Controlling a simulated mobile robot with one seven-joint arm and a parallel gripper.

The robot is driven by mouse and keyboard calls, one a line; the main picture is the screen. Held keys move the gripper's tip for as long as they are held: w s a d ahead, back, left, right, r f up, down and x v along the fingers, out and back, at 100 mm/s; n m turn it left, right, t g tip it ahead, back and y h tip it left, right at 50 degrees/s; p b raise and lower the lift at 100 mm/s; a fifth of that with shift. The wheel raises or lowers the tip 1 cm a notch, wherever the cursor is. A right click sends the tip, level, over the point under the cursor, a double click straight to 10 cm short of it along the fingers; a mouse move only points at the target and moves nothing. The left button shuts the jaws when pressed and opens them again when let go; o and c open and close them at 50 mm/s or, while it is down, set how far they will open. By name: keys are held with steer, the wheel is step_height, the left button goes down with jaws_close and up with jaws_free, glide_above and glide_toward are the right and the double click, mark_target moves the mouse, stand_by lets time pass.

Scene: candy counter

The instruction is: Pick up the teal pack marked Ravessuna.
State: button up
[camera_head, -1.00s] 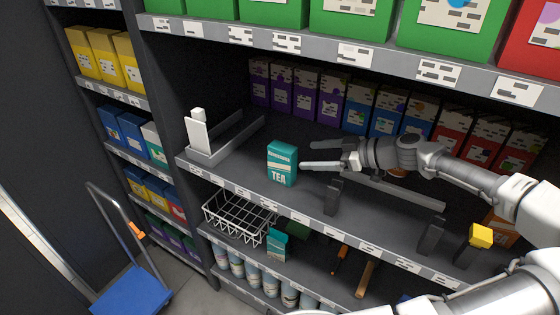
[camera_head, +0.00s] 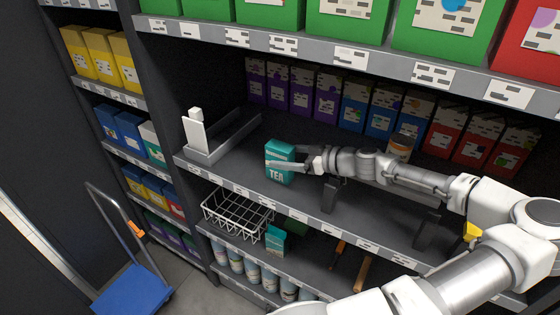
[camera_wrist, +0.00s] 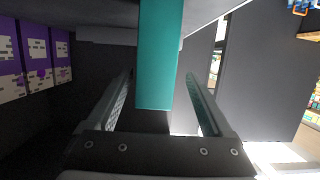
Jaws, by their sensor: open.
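The teal pack (camera_head: 280,165), with "TEA" in white on its front, stands upright on the middle shelf. The smaller name above is too blurred to read surely. My gripper (camera_head: 287,158) is at the pack from the right, with one finger in front of its face and the other behind. In the wrist view the teal pack (camera_wrist: 156,60) stands between the two open fingers of my gripper (camera_wrist: 160,85), with a gap visible on each side. A second teal pack (camera_head: 275,240) is on the shelf below, beside the wire basket.
A white-and-grey holder (camera_head: 200,135) stands left of the pack. Dark upright brackets (camera_head: 329,195) stand at the shelf front. Purple, blue and red boxes line the back.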

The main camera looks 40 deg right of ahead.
mark_target(271, 153)
steer(key=shift+d+p+x, duration=0.15)
steer(key=shift+p+x, duration=0.2)
steer(key=shift+x, duration=1.05)
steer(key=shift+d+p+x, duration=0.15)
steer(key=shift+p+x, duration=0.15)
steer(key=shift+x, duration=1.05)
jaws_close()
